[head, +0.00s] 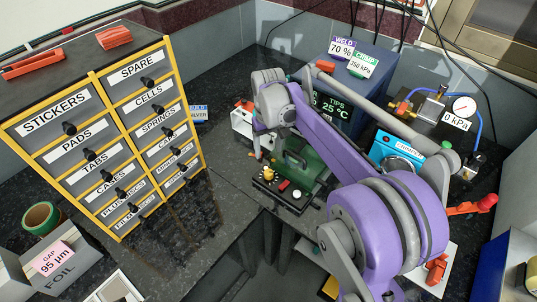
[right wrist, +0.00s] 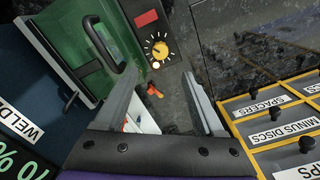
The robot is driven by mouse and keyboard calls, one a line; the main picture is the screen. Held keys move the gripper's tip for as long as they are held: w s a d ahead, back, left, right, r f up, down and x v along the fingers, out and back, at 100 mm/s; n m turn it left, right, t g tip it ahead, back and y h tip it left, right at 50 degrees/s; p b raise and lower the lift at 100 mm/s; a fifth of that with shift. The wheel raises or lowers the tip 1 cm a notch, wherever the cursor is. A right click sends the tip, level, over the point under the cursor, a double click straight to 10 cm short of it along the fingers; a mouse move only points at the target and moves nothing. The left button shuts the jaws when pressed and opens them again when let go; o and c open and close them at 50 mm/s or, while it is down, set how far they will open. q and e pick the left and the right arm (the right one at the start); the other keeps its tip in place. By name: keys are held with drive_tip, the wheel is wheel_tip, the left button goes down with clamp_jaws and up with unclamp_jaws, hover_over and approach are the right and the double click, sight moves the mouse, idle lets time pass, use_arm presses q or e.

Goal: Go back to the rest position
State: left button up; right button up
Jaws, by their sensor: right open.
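My right gripper (right wrist: 162,76) is open in the right wrist view, its two grey fingers apart with nothing held between them. Beyond the fingers is a dark panel with a yellow knob (right wrist: 158,50). In the head view my purple right arm reaches from the lower right to the upper middle, its wrist near the green machine (head: 301,165). The fingers are hard to make out there. My left gripper is in neither view.
A yellow-framed drawer cabinet (head: 93,79) stands left, close beside the gripper in the wrist view. A blue welder box (head: 374,90), blue crimper (head: 396,152) and pressure gauge (head: 464,107) stand right. Green tape (head: 41,217) lies lower left.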

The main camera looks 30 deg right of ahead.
drive_tip(key=shift+r, duration=0.1)
idle(0.4)
drive_tip(key=s+a+f+t, duration=0.1)
drive_tip(key=s+a, duration=0.2)
drive_tip(key=s, duration=0.4)
drive_tip(key=s+a+f+t+p, duration=0.1)
drive_tip(key=s+a+t, duration=0.1)
drive_tip(key=s+a, duration=0.2)
drive_tip(key=s+a+f+n+t+p, duration=0.1)
drive_tip(key=s+a+t, duration=0.1)
drive_tip(key=s, duration=0.8)
drive_tip(key=shift+s+a, duration=0.25)
drive_tip(key=shift+a, duration=0.55)
drive_tip(key=shift+d, duration=0.1)
